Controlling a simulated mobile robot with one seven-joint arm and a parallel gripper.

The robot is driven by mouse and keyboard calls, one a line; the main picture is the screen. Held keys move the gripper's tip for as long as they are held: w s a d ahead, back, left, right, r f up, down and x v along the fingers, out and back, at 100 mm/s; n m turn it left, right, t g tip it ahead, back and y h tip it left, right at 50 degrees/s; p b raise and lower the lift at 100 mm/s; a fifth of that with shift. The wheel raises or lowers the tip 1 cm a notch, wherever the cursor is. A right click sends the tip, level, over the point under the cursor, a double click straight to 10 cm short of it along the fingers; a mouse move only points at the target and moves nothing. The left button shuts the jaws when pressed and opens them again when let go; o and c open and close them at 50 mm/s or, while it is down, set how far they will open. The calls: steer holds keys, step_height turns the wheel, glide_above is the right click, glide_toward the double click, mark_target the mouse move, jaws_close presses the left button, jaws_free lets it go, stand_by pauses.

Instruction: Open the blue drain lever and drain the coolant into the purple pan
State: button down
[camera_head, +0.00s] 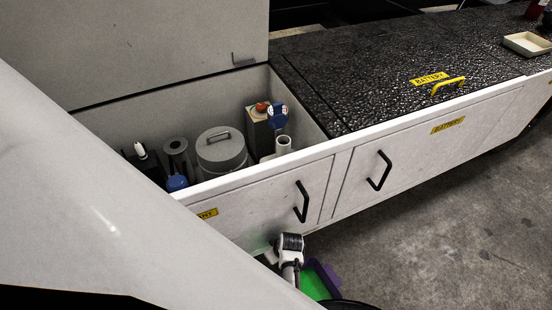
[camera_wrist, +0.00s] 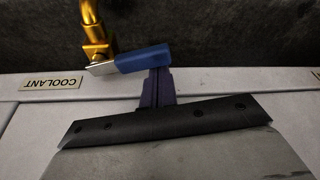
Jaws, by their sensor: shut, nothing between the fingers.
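The blue drain lever (camera_wrist: 143,58) shows in the wrist view, on a brass valve and pipe (camera_wrist: 97,40). It lies roughly crosswise to the pipe, its free end to the right. My gripper (camera_wrist: 160,74) is shut and empty, its fingertips at the right part of the lever. I cannot tell whether they touch. In the head view, the purple pan (camera_head: 331,273) is on the floor below the cabinet, partly hidden by my arm, with bright green inside. The lever and my fingertips are hidden there.
A COOLANT label (camera_wrist: 52,83) appears upside down beside the valve. In the head view, an open compartment (camera_head: 318,157) holds several containers. Black door handles (camera_head: 301,202) stick out of the cabinet front. The floor at the right (camera_head: 450,230) is clear.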

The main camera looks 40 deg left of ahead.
steer(key=shift+s+d+n, duration=0.15)
steer(key=shift+d+n, duration=0.2)
steer(key=shift+n, duration=0.15)
steer(key=shift+s+d+n+g+p, duration=0.2)
steer(key=shift+d+n+g+p, duration=0.45)
steer(key=shift+n, duration=0.55)
steer(key=w+d+n+g+h, duration=0.1)
steer(key=d+n+g, duration=0.1)
steer(key=d+n, duration=0.4)
steer(key=n, duration=0.4)
steer(key=shift+w+d+g, duration=0.3)
steer(key=shift+w+g, duration=0.05)
steer(key=shift+w, duration=0.15)
